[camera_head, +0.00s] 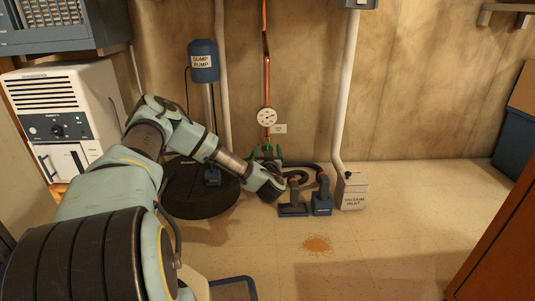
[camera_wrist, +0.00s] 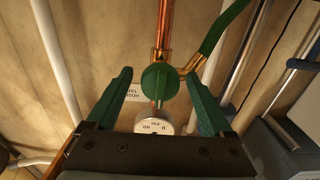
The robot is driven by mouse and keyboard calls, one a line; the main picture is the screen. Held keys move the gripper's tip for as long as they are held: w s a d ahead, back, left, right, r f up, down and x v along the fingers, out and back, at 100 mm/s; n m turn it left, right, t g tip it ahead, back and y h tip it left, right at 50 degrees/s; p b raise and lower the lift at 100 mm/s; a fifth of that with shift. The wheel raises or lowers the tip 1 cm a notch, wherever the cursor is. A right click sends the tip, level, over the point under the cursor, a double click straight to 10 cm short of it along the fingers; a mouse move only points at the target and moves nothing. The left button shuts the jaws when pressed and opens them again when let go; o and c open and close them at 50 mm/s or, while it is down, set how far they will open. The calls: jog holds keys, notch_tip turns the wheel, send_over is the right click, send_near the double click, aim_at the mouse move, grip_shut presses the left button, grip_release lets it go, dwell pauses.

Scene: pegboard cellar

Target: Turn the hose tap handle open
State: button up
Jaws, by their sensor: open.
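The hose tap handle is a round green knob (camera_wrist: 160,82) on a copper pipe (camera_wrist: 165,25), with a green hose (camera_wrist: 226,28) leaving a brass branch beside it. My gripper (camera_wrist: 158,76) is open, its two green fingers on either side of the knob in the wrist view, with a visible gap on each side. How deep the knob sits between the fingers I cannot tell. In the head view my gripper (camera_head: 266,152) is low at the wall below the pressure gauge (camera_head: 267,117), and my arm hides the handle there.
A small label (camera_head: 279,128) is on the wall beside the pipe. The sump pump (camera_head: 204,62) stands on a dark round lid left of my gripper. Vacuum tools (camera_head: 293,208) and the vacuum inlet box (camera_head: 352,192) are at the right. The floor in front is open, with a brown spill (camera_head: 317,244).

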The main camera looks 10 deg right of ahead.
jog(key=shift+w, duration=0.15)
jog(key=shift+c, duration=0.3)
jog(key=c, duration=1.3)
jog(key=shift+r, duration=0.1)
